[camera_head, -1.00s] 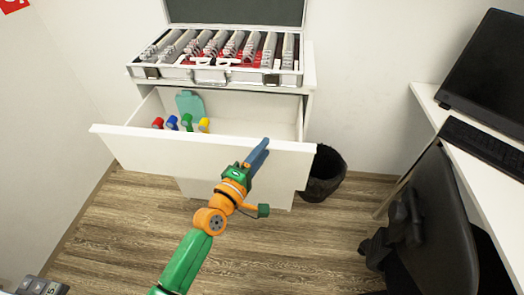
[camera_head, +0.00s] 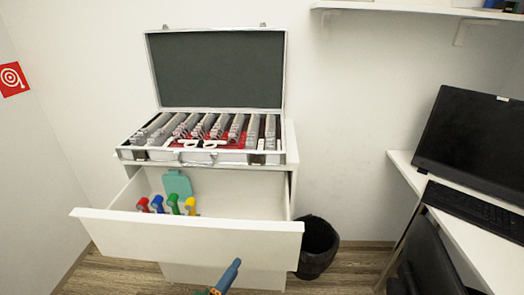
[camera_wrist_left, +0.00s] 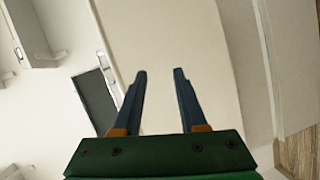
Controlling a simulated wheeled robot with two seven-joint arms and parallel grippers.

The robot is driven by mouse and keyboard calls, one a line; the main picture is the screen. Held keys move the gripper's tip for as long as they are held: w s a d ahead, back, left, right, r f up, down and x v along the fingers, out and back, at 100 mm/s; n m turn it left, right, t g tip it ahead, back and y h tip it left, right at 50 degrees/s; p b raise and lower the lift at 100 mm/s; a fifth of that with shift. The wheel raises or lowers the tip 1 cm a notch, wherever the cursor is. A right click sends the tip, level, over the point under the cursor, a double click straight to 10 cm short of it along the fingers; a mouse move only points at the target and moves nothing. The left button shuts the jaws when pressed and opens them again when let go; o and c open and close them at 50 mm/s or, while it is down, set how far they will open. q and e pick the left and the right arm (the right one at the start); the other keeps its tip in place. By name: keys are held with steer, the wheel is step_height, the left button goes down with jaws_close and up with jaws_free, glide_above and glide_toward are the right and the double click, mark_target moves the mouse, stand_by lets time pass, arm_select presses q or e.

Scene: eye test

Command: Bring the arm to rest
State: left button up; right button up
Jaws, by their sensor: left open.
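My left gripper (camera_head: 232,270) shows at the bottom edge of the head view, in front of the open white drawer's front panel (camera_head: 185,236). Only its blue fingers and a bit of the wrist show; the rest of the arm is out of the picture. In the left wrist view the two blue fingers (camera_wrist_left: 160,72) stand apart with nothing between them. A white surface lies beyond them; I cannot tell how far. My right gripper is not in view.
The drawer holds several coloured handled items (camera_head: 173,203) and a teal piece (camera_head: 177,183). An open lens case (camera_head: 215,70) stands on the cabinet. A black bin (camera_head: 317,247) is right of it. A desk with a monitor (camera_head: 470,140) and a dark chair are at right.

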arm_select(q)
steer(key=s+a+f+m+g+y+p, duration=0.1)
steer(key=s+a+f+m+g+y, duration=0.2)
steer(key=s+f, duration=0.6)
steer(key=s+a+f+m+g+y+p, duration=0.1)
steer(key=s+a+f+m+g+p, duration=0.3)
steer(key=f, duration=0.9)
steer(key=s+a+f+m+g+y, duration=0.1)
steer(key=s+f+m+g, duration=0.2)
steer(key=s, duration=0.7)
steer(key=s+a+f+m+g, duration=0.1)
steer(key=s+f+m+g, duration=0.2)
steer(key=s, duration=0.8)
steer(key=shift+a+f+m+g+y+b, duration=0.25)
steer(key=shift+f+m+g+y+b, duration=0.2)
steer(key=shift+m, duration=0.25)
steer(key=shift+w+r, duration=0.1)
steer(key=shift+w, duration=0.05)
